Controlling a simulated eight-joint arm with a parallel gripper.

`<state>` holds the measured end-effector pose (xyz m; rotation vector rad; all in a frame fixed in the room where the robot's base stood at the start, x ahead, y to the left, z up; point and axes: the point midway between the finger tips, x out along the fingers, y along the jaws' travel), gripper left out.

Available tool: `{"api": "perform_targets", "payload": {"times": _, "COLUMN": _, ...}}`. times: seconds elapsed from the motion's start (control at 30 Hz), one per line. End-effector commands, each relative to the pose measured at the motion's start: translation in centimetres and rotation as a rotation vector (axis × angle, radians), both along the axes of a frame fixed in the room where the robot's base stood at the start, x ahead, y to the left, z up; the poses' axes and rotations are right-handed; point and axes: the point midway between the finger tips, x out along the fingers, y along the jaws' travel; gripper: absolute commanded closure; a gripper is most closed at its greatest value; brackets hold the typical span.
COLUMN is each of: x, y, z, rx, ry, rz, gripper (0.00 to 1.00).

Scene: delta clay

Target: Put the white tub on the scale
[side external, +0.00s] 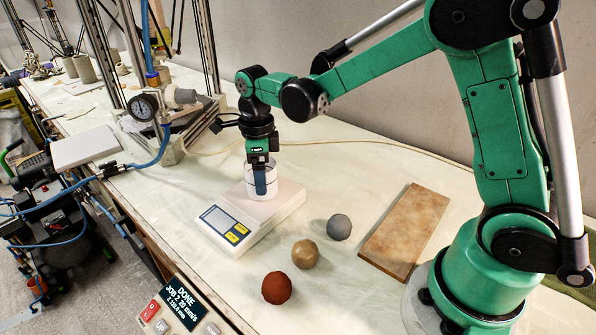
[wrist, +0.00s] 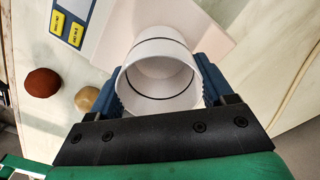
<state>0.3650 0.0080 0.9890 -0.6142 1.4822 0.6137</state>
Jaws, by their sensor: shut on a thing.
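The white tub (side external: 251,185) is upright, with a dark line around it, at the scale's pan. Its open, empty inside faces me in the wrist view (wrist: 160,75). The scale (side external: 284,203) is a pale slab with a blue-grey display and yellow buttons. My gripper (side external: 260,180) is shut on the tub, with its blue fingers on either side of it; they also show in the wrist view (wrist: 160,92). The tub's base looks to be at the pan, but I cannot tell whether it touches.
A red ball (side external: 277,288), a tan ball (side external: 305,254) and a grey ball (side external: 339,227) lie in front of the scale. A brown board (side external: 405,228) lies near my base. A gauge and press frame (side external: 150,110) stand behind left.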

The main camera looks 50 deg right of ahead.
Motion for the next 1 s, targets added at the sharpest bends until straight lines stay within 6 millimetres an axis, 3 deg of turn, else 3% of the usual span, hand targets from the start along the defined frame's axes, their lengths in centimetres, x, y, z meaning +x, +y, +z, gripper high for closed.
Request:
{"api": "perform_targets", "payload": {"times": 0.07, "x": 0.0, "y": 0.0, "z": -0.2, "rx": 0.000, "ry": 0.000, "rz": 0.000, "gripper": 0.76}}
{"api": "perform_targets", "payload": {"times": 0.1, "x": 0.0, "y": 0.0, "z": -0.3, "rx": 0.000, "ry": 0.000, "rz": 0.000, "gripper": 0.23}}
{"api": "perform_targets", "payload": {"times": 0.2, "x": 0.0, "y": 0.0, "z": -0.2, "rx": 0.000, "ry": 0.000, "rz": 0.000, "gripper": 0.00}}
{"api": "perform_targets", "payload": {"times": 0.57, "x": 0.0, "y": 0.0, "z": 0.7, "rx": 0.000, "ry": 0.000, "rz": 0.000, "gripper": 0.00}}
{"api": "perform_targets", "payload": {"times": 1.0, "x": 0.0, "y": 0.0, "z": 9.0, "rx": 0.000, "ry": 0.000, "rz": 0.000, "gripper": 0.00}}
